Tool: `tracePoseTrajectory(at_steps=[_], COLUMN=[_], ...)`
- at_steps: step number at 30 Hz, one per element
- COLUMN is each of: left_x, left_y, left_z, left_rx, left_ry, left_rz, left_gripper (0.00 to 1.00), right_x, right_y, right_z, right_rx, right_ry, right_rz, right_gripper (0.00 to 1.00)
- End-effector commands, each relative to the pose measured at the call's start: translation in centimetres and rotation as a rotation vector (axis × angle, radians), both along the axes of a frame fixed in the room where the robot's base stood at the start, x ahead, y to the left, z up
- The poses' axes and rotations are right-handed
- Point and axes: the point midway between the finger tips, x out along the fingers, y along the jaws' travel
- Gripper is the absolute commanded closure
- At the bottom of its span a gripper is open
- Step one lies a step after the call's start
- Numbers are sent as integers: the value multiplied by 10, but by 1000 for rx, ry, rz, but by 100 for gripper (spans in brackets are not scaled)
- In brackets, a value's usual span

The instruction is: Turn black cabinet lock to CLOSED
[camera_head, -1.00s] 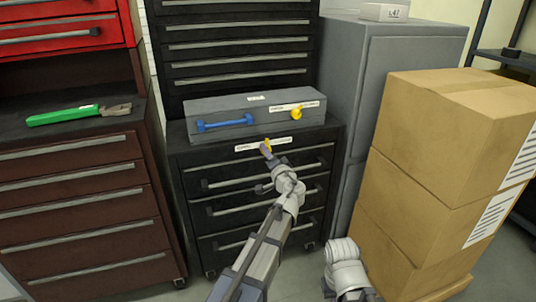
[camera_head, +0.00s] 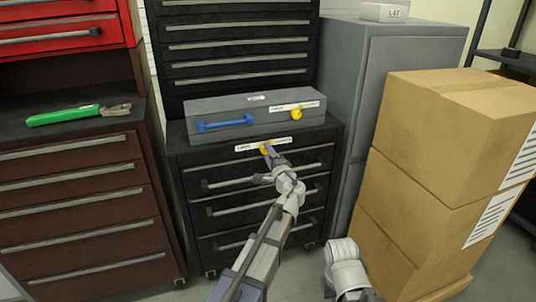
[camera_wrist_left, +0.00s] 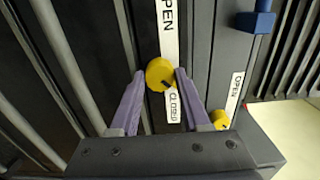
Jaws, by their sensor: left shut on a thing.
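The black cabinet (camera_head: 195,160) stands in the middle of the head view, with a white label strip on its top front edge. Its lock is a round yellow knob (camera_head: 264,149), also in the left wrist view (camera_wrist_left: 159,73). Beside the knob are an OPEN label (camera_wrist_left: 168,25) and a CLOSED label (camera_wrist_left: 173,107). The knob's dark mark points towards the CLOSED label's side. My left gripper (camera_head: 269,149) is at the knob, its two purple fingers (camera_wrist_left: 159,76) shut on either side of it. My right gripper is out of view.
A grey toolbox (camera_head: 225,108) with a blue handle and its own yellow knob (camera_head: 297,113) sits on the cabinet. Cardboard boxes (camera_head: 430,200) are stacked at right. Green-handled pliers (camera_head: 75,115) lie on the brown cabinet at left.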

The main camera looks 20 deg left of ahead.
Motion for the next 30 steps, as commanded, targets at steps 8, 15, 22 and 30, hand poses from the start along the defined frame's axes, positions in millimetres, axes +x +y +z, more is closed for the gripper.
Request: tracePoseTrajectory(at_steps=[8, 15, 22, 30], left_x=[1, 1, 0, -5], left_y=[0, 0, 0, -3], left_z=[0, 0, 0, 0], left_rx=[7, 6, 5, 5], left_ry=[4, 3, 3, 3], left_rz=[-2, -2, -1, -1], left_gripper=[100, 43, 23, 23], right_x=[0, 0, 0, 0], right_y=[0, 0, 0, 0], right_z=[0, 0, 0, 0], right_rx=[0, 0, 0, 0], right_ry=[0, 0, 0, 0], right_rz=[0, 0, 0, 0], right_gripper=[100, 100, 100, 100])
